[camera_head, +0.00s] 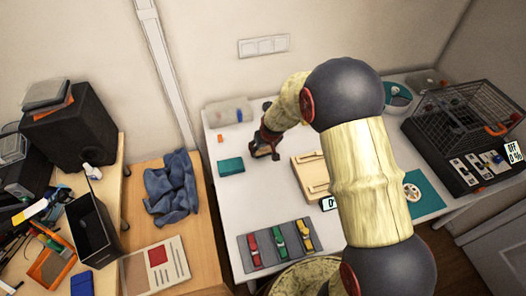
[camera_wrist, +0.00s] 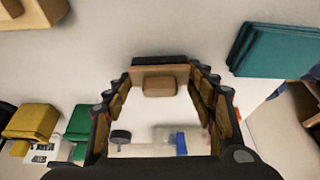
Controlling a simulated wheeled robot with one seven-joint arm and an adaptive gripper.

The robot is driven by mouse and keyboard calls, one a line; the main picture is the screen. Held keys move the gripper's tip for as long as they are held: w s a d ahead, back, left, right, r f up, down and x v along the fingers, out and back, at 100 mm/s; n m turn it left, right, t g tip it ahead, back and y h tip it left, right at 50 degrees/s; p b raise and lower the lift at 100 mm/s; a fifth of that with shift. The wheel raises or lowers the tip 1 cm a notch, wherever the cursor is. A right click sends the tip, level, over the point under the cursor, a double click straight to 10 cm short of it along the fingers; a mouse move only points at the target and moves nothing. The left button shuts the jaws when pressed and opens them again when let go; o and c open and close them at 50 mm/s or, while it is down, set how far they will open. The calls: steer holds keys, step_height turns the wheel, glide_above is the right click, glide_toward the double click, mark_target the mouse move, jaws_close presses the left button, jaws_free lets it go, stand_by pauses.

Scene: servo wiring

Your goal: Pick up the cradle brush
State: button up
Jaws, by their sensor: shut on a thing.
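My gripper (camera_head: 264,147) is at the back of the white table, in the middle of the head view. In the wrist view my gripper (camera_wrist: 160,85) has its two fingers on either side of the cradle brush (camera_wrist: 159,84), a tan wooden block with a dark strip along its far edge. The fingers are shut on its ends. In the head view the brush is small and partly hidden by the gripper, at the tabletop. I cannot tell whether it touches the table.
A wooden tray (camera_head: 311,174) is to the right. A grey mat (camera_head: 274,265) with coloured items lies in front. A wire cage (camera_head: 468,110) stands far right.

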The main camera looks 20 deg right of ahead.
steer(key=c, duration=0.4)
steer(key=shift+o, duration=0.2)
steer(key=shift+r, duration=0.5)
step_height(320, 180, up, 2)
steer(key=shift+r+p, duration=0.15)
steer(key=shift+p, duration=0.4)
steer(key=s+d+r+p, duration=0.2)
steer(key=s+d+r, duration=0.4)
steer(key=s+r, duration=0.3)
steer(key=shift+s+d+r+p, duration=0.2)
steer(key=shift+s+r+p, duration=0.2)
steer(key=shift+s, duration=1.35)
